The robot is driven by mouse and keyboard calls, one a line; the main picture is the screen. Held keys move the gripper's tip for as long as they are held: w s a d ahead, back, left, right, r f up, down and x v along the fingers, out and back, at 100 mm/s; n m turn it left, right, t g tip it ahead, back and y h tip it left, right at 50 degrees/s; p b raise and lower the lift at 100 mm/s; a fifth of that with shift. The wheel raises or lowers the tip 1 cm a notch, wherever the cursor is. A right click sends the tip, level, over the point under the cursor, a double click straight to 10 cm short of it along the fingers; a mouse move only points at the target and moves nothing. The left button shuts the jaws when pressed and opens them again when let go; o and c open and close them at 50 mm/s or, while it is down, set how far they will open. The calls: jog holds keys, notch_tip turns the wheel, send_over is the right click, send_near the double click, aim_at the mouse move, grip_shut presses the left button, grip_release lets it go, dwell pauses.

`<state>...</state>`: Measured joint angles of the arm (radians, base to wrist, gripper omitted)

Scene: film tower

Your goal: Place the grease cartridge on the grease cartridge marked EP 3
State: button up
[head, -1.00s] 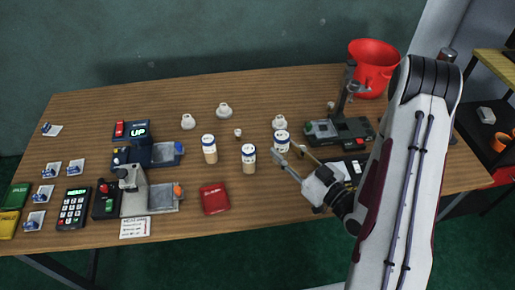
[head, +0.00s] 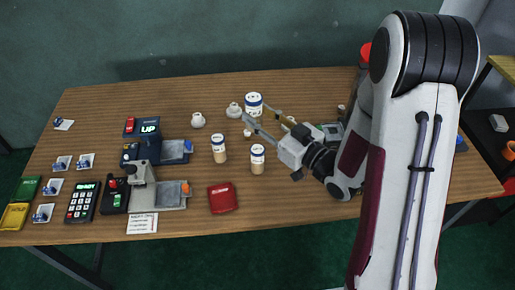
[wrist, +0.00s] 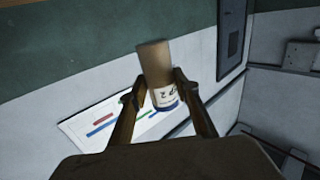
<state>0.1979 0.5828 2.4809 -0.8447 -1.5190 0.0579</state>
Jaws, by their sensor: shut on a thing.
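My gripper (head: 258,114) is shut on a grease cartridge (head: 253,101) with a white and blue label. It holds the cartridge raised over the back middle of the table. Two more cartridges stand upright on the table in the head view, a left one (head: 218,150) and a right one (head: 257,160), in front of my gripper. I cannot tell which of them is marked EP 3.
Small white pieces (head: 198,120) stand behind the cartridges. A red pouch (head: 222,198) lies in front of them. A splicer-like device (head: 160,190), a dark device reading UP (head: 148,128) and a keypad (head: 84,202) fill the left. The back left tabletop (head: 100,100) is mostly clear.

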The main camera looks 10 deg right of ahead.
jog(key=shift+w+d+r, duration=0.1)
jog(key=shift+w+d, duration=0.2)
jog(key=shift+w, duration=0.15)
jog(key=shift+w+d+f+m+t+h, duration=0.2)
jog(key=shift+d+f+m+t+h, duration=0.1)
jog(key=shift+f+h, duration=0.1)
jog(key=shift+f, duration=0.15)
send_over(262, 153)
jog(key=shift+f, duration=2.75)
jog(key=shift+f, duration=0.1)
jog(key=shift+f, duration=2)
jog(key=shift+f, duration=0.1)
jog(key=o, duration=1.2)
jog(key=shift+c, duration=0.2)
